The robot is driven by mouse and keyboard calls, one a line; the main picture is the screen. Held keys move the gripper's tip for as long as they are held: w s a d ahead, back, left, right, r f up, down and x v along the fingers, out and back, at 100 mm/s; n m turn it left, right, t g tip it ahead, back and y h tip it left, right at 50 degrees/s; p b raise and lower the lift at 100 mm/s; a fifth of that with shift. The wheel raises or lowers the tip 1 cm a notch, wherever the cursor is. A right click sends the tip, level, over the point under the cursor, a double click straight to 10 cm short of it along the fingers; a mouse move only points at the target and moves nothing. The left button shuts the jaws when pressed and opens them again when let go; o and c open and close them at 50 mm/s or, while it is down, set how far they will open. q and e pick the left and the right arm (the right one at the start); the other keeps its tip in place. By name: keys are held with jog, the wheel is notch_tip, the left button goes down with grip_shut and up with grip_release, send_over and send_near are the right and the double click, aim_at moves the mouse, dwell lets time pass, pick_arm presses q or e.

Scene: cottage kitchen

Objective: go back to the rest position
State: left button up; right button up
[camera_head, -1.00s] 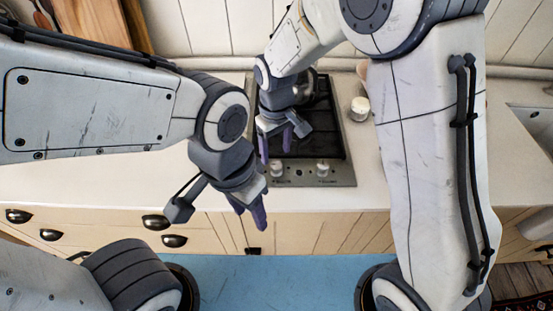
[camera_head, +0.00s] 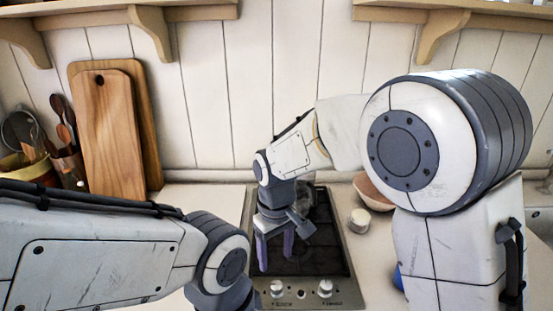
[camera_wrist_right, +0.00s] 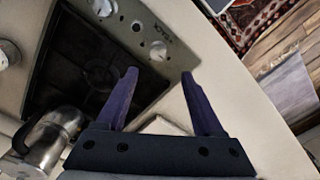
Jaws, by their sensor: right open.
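My right gripper (camera_head: 274,262) is open and empty, with its purple fingers pointing down in front of and above the left part of the hob (camera_head: 318,262). In the right wrist view the two fingers (camera_wrist_right: 160,78) stand apart with nothing between them. My left arm comes in at the lower left of the head view; its gripper is below the picture edge.
A metal moka pot (camera_wrist_right: 50,138) stands at the hob, close to my right gripper. A white-lidded jar (camera_head: 359,221) and a pinkish bowl (camera_head: 374,191) stand right of the hob. Cutting boards (camera_head: 110,130) and a utensil holder (camera_head: 68,166) are at left; shelves (camera_head: 190,12) run above.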

jog(key=s+d+r, duration=0.1)
jog(key=s+d, duration=0.1)
jog(key=s, duration=0.8)
jog(key=s+d+r+y, duration=0.1)
jog(key=s+d+r, duration=0.1)
jog(key=s, duration=0.9)
jog(key=shift+d, duration=0.55)
jog(key=shift+w+d, duration=0.1)
